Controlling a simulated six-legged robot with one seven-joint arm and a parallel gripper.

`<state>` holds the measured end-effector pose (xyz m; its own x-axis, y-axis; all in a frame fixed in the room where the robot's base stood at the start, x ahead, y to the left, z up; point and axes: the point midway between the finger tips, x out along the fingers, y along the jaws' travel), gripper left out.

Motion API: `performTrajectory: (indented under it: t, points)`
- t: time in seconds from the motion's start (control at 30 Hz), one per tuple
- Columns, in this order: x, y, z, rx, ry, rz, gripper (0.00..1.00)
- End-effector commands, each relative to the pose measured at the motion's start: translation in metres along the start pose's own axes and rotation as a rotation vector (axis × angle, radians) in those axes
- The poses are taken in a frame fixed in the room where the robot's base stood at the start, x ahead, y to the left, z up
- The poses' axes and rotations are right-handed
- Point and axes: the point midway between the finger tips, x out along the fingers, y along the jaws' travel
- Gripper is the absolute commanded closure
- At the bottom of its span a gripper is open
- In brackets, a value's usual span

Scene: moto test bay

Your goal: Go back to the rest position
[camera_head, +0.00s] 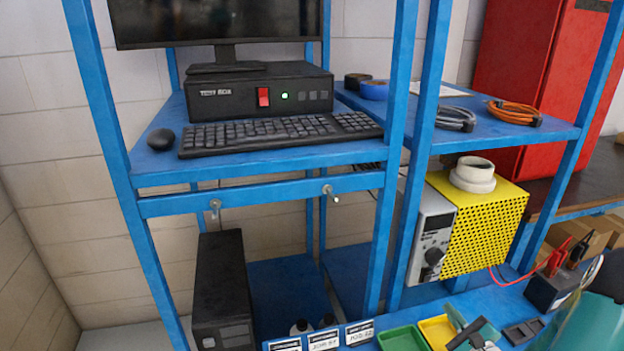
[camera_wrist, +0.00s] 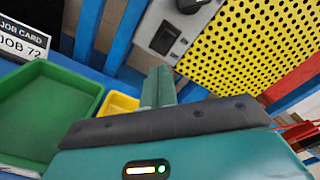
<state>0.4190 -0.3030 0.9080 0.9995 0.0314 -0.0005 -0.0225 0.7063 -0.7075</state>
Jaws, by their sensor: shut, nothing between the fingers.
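My gripper (camera_head: 458,318) shows at the bottom right of the head view, above the front of the lower blue shelf. Its grey-green fingers also show in the wrist view (camera_wrist: 159,76), shut together and empty. They point toward the yellow perforated box, with the yellow tray close beside them on the left. The gap between the fingertips and the shelf is hard to judge.
A green tray (camera_head: 402,339), yellow tray (camera_head: 437,330) and job cards (camera_head: 323,341) lie near my gripper. Behind stand a grey power unit (camera_head: 432,235) and yellow perforated box (camera_head: 487,225). Right is a dark battery-like box (camera_head: 550,290) with red leads. Blue posts (camera_head: 401,150) rise between the bays.

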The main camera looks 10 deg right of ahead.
Motion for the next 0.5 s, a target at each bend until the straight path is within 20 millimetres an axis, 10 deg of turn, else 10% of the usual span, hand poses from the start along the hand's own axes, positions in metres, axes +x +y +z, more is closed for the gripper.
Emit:
performTrajectory:
  t: [0.17,0.5]
  points:
    - [0.016,0.011,0.042,-0.048,-0.093,0.116,1.00]
    - [0.018,0.088,0.210,-0.362,-0.441,0.702,1.00]
